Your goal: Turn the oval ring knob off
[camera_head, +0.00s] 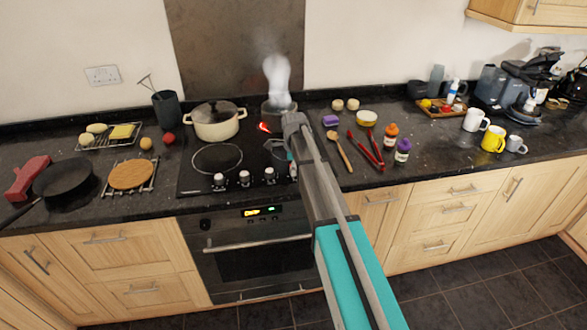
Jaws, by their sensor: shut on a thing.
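The black hob (190,178) has a row of white-and-silver knobs (244,178) along its front edge. A ring at the back right glows red (264,127) under a dark pot (272,107), and a thick white plume (277,75) rises from it. My gripper (284,154) is at the hob's right front, by the right end of the knob row. It is shut on what appears to be the rightmost knob, which my gripper and arm mostly hide. I cannot make out that knob's angle.
A cream lidded pot (215,122) stands at the back left of the hob, behind an empty ring (217,159). A wooden spoon (339,148) and red tongs (366,150) lie right of my arm. A black pan (63,179) is at far left.

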